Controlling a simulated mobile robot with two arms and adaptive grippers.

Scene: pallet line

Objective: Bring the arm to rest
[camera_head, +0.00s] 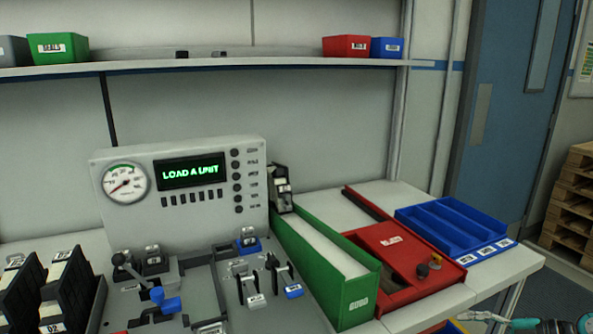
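Part of my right arm and gripper (484,318) shows at the bottom right corner, with grey and teal parts. It is cut off by the picture's lower edge, and I cannot tell whether its fingers are open or shut. It appears low in front of the bench's right end, below the red box and the blue tray in the picture. I see nothing held in it. My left gripper is not in view.
The bench carries a test panel (138,215) reading "LOAD A UNIT", a lever fixture (190,290), black racks (75,290), a green box (355,300), a red box (415,290) and a blue tray (455,225). A shelf (200,64) with bins runs above. Pallets (570,205) stand right.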

